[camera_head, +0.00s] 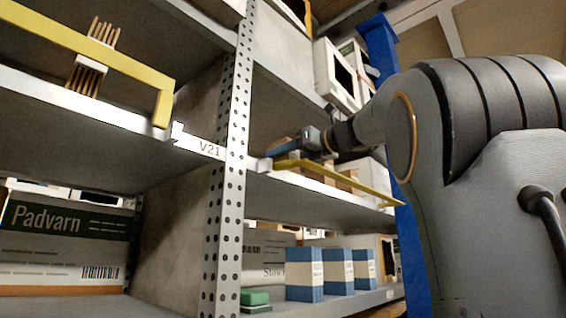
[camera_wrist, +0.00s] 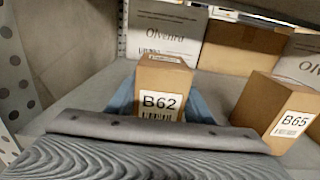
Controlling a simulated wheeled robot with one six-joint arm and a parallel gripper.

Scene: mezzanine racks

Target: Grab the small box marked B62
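The small brown box marked B62 (camera_wrist: 163,88) stands upright on the grey shelf in the wrist view, its label facing me. My gripper (camera_wrist: 163,104) has one blue finger on each side of this box. I see no clear gap between the fingers and the box, but my dark gripper body hides its lower front, so I cannot tell whether they press on it. In the head view my gripper (camera_head: 292,146) reaches into the shelf bay right of the perforated post, and the label is not readable there.
A brown box marked B65 (camera_wrist: 277,112) stands close on the right. White Olvenra boxes (camera_wrist: 167,35) and a plain brown box (camera_wrist: 239,50) stand behind. A perforated post (camera_head: 229,150) and a yellow rail (camera_head: 337,182) border the bay.

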